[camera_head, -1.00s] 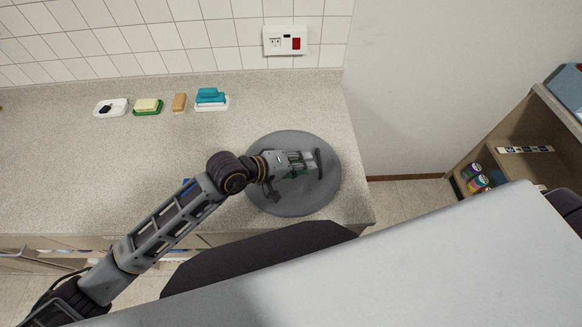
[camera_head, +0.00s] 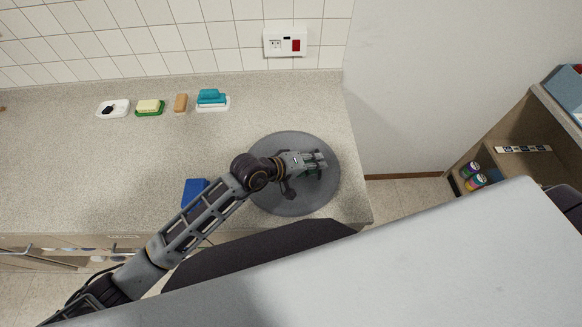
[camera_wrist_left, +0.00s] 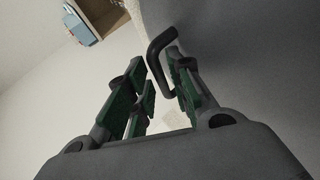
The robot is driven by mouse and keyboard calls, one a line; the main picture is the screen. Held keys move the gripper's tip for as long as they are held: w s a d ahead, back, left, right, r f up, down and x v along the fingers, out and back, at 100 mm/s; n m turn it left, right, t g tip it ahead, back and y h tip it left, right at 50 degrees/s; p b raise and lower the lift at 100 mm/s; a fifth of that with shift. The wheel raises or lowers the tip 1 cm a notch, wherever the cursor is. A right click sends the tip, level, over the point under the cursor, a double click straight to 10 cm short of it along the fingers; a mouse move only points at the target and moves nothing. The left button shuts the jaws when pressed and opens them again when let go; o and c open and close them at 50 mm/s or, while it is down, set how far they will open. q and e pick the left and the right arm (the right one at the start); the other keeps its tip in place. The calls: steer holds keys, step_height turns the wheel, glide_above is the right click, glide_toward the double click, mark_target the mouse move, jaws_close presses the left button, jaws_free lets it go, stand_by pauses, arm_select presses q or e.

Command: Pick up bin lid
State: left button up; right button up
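The bin lid (camera_head: 310,195) is a round grey disc at the right end of the counter. It also fills the right of the left wrist view (camera_wrist_left: 250,60). My left gripper (camera_head: 320,163) is over the lid and hides part of it. In the left wrist view the gripper (camera_wrist_left: 156,65) is open, with its green-padded fingers apart. The lid's dark bent handle (camera_wrist_left: 153,54) lies between the fingers, close to the right-hand one. I cannot tell whether they touch. My right gripper is not in view.
A blue block (camera_head: 193,190) lies on the counter beside my left arm. Along the back are a black item on a white dish (camera_head: 113,108), a yellow soap (camera_head: 149,106), a tan block (camera_head: 181,103) and a teal item (camera_head: 211,96). A shelf (camera_head: 520,140) stands at right.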

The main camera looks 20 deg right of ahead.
arm_select(q)
steer(key=shift+c, duration=0.4)
jaws_close()
steer(key=shift+r, duration=0.1)
step_height(320, 180, up, 10)
steer(key=b, duration=0.2)
stand_by(0.7)
stand_by(0.3)
